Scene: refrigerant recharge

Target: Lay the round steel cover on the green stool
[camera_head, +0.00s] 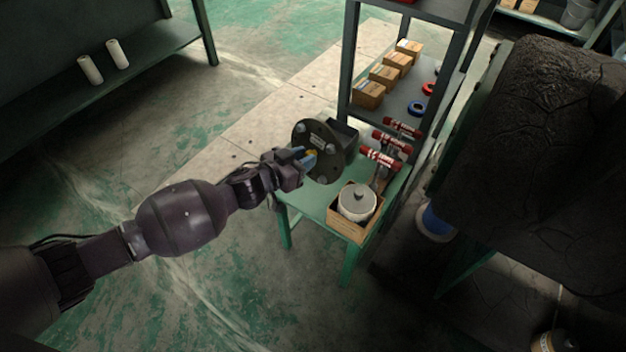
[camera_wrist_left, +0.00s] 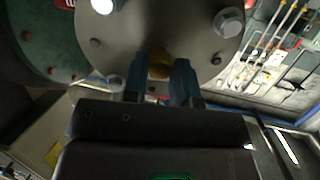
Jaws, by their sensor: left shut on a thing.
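The round steel cover (camera_head: 323,150) is a dark disc with bolts around its face. My left gripper (camera_head: 311,158) is shut on the yellow part at the cover's middle and holds the cover tilted, face toward the gripper. In the left wrist view the cover (camera_wrist_left: 200,40) fills the top, with the blue fingertips (camera_wrist_left: 160,75) closed on the yellow part (camera_wrist_left: 159,63). The green stool (camera_head: 315,195) stands below and behind the cover in the head view. Whether the cover touches the stool cannot be told. My right gripper is not in view.
A shelf (camera_head: 395,103) with small boxes stands behind. A large dark rough block (camera_head: 545,150) is at right. Bare stool top shows at the front left.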

